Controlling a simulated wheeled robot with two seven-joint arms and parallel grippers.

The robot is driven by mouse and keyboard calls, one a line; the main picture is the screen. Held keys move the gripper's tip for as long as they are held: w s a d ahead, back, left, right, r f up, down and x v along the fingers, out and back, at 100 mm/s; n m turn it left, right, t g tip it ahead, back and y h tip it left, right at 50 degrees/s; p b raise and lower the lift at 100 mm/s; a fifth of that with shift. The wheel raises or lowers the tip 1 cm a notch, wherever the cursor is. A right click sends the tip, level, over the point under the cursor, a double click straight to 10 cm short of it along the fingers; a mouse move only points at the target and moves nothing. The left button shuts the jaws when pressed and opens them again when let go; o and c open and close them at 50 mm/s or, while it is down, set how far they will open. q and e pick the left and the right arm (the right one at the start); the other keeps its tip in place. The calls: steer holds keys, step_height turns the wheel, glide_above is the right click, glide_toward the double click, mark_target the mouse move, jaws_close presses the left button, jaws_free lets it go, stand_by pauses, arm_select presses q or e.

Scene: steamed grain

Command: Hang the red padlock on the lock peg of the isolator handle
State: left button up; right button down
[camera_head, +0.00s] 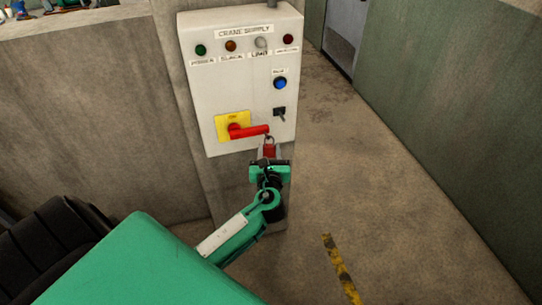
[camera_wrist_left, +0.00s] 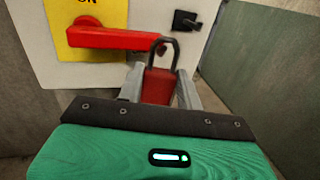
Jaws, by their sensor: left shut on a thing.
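The red padlock (camera_head: 269,151) is between the fingers of my left gripper (camera_head: 270,158), just below the free end of the red isolator handle (camera_head: 250,131). In the left wrist view the padlock body (camera_wrist_left: 158,85) sits between the two grey fingers, and its dark shackle points up. The shackle (camera_wrist_left: 163,48) overlaps the right end of the handle (camera_wrist_left: 120,38). I cannot tell whether it is around the lock peg or only in front of it; the peg is not clearly visible. The handle lies roughly horizontal on its yellow plate (camera_head: 221,120). My right gripper is not in view.
The white crane supply panel (camera_head: 240,85) carries lamps, a blue button (camera_head: 280,83) and a black switch (camera_head: 280,113) right of the handle. It is fixed to a concrete pillar. Open floor (camera_head: 370,180) lies to the right, with a yellow-black strip (camera_head: 338,265).

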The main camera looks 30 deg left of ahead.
arm_select(q)
steer(key=shift+w+a, duration=0.4)
steer(key=shift+a, duration=0.05)
steer(key=shift+w+a+f, duration=0.1)
steer(key=shift+w+a, duration=0.2)
steer(key=shift+a, duration=0.05)
steer(key=shift+w+a+f, duration=0.2)
steer(key=shift+a+f, duration=0.05)
steer(key=shift+w+a+f, duration=0.1)
steer(key=shift+f, duration=0.05)
steer(key=shift+f, duration=0.1)
steer(key=o, duration=0.9)
steer(key=shift+o, duration=1)
